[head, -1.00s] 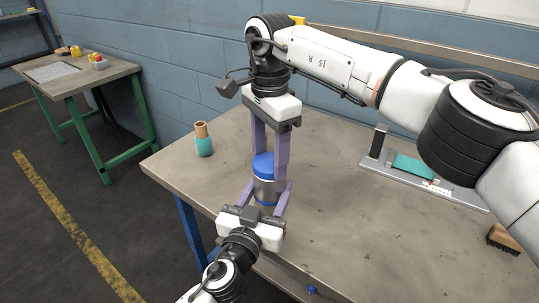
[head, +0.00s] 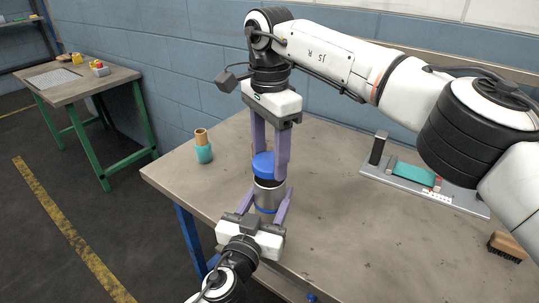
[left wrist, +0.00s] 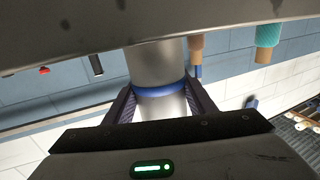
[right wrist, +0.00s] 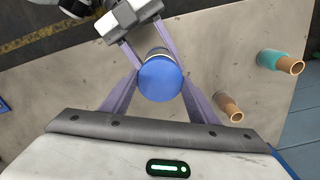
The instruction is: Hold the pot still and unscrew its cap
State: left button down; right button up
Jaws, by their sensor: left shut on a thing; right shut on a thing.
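The pot (head: 268,196) is a steel cylinder with a blue band near its base, upright near the table's front left. My left gripper (head: 268,200) is shut around its body from the front. The left wrist view also shows the pot (left wrist: 158,68) between the fingers. The blue cap (head: 263,166) is at the pot's top; I cannot tell whether it is fully seated. My right gripper (head: 268,168) points down from above, shut on the cap. The right wrist view shows the round cap (right wrist: 160,80) between the fingers, hiding most of the pot.
A teal-wound cone (head: 204,152) stands on the table (head: 340,235) to the left. A brown cone (right wrist: 228,106) stands close to my right gripper. A grey fixture with a teal pad (head: 412,172) and a brush (head: 506,246) are at the right. The front middle of the table is clear.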

aim_at(270, 161)
jog(key=shift+r, duration=0.1)
jog(key=shift+r, duration=1.95)
pick_arm(q)
jog(key=c, duration=0.7)
grip_release()
